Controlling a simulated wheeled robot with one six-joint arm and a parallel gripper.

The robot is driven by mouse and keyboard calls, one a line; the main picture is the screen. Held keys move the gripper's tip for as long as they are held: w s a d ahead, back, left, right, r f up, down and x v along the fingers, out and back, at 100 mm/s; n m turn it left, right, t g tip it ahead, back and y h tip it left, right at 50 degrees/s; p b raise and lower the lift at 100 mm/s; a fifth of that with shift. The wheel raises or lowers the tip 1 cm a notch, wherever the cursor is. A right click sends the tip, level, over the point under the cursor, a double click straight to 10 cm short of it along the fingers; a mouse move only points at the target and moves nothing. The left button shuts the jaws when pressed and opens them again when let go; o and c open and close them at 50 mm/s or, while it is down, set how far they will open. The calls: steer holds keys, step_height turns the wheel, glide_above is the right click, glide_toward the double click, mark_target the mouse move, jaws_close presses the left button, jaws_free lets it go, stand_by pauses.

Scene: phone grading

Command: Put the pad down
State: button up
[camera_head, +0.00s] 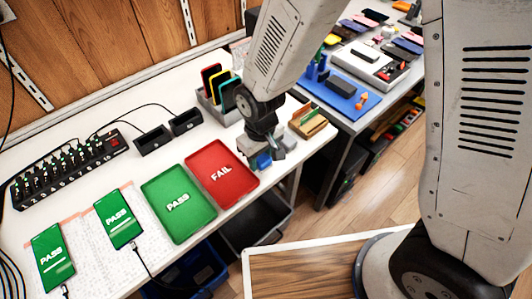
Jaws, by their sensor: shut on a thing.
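My gripper (268,153) is at the right end of the white table, just right of the red FAIL tray (247,188). It is shut on a small blue thing, which looks like the pad (262,161). Most of the pad is hidden by the fingers. I cannot tell whether the pad touches the table top. A small wooden holder (311,128) with a green and a yellowish part stands close to the right of my gripper.
A green PASS tray (160,222) lies left of the red one. Two phones showing PASS (104,222) lie on paper sheets. A rack of coloured phones (205,103) stands behind my gripper. A second table with a blue mat (333,104) is to the right.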

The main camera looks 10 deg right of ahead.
mark_target(266, 154)
steer(key=w, duration=0.1)
steer(key=w+d, duration=0.1)
steer(key=w, duration=0.1)
steer(key=shift+w+d+f, duration=0.15)
steer(key=shift+d+f, duration=0.05)
steer(key=shift+w+d, duration=0.2)
steer(key=shift+w, duration=0.25)
steer(key=shift+s+f, duration=0.1)
steer(key=shift+f, duration=1.65)
steer(key=shift+f, duration=0.2)
steer(key=o, duration=1.1)
steer(key=shift+r, duration=0.15)
